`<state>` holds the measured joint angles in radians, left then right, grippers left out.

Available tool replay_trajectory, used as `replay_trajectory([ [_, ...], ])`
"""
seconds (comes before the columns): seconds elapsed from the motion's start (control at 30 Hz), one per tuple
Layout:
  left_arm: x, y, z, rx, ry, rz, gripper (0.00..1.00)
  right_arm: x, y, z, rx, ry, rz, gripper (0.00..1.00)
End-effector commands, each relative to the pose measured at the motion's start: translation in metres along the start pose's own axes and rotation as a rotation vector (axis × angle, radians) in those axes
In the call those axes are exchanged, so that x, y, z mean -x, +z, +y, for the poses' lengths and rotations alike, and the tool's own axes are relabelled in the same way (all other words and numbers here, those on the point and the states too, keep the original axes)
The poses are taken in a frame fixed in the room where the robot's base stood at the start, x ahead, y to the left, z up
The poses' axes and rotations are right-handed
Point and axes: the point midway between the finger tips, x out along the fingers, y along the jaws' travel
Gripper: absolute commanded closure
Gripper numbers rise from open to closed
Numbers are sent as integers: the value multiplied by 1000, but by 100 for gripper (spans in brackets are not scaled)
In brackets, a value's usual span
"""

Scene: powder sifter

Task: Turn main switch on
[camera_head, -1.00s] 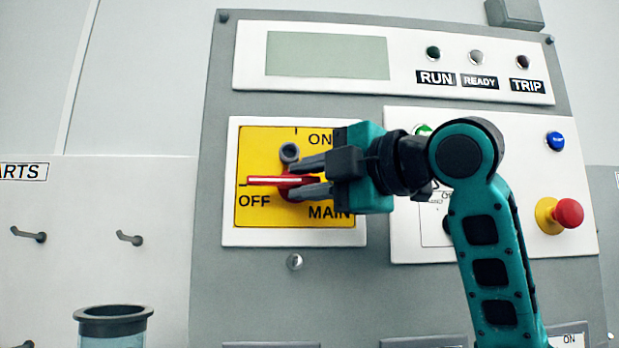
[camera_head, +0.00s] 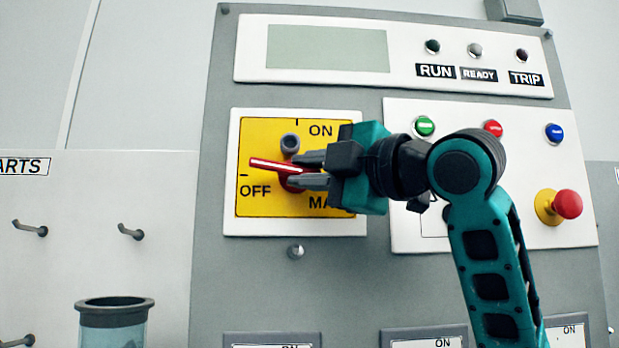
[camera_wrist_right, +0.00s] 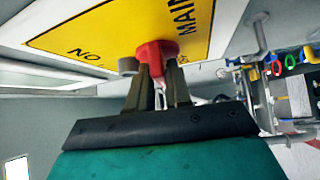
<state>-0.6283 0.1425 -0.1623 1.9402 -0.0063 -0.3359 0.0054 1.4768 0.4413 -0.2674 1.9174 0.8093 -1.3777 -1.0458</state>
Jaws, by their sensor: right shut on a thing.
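The main switch is a red rotary handle (camera_head: 268,165) with a white stripe on a yellow plate (camera_head: 262,205) marked ON, OFF and MAIN. Its striped end points left and slightly up, a little above the OFF mark. My right gripper (camera_head: 300,172) comes from the right and is shut on the handle, one finger above the other. In the right wrist view the two fingers sit on either side of the red handle (camera_wrist_right: 157,52). A grey cylindrical piece (camera_head: 290,143) stands just above the handle. My left gripper is not in view.
Green (camera_head: 425,126), red (camera_head: 493,128) and blue (camera_head: 555,131) buttons and a red emergency knob (camera_head: 567,204) are right of the switch. A blank display (camera_head: 327,50) and three dark lamps are above. A clear dark-rimmed container (camera_head: 115,305) stands lower left.

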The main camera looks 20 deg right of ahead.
Motion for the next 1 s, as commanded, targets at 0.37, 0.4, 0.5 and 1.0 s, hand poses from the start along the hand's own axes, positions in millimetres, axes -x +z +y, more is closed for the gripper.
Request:
replay_trajectory([
  [0.37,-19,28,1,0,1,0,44,0,-1,-12,-245,244,3,100],
  [0.4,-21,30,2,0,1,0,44,-1,-1,-13,-272,271,3,100],
  [0.5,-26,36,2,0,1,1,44,-2,-2,-14,-340,337,4,100],
  [1.0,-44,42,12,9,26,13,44,-6,-7,-19,-682,670,4,100],
])
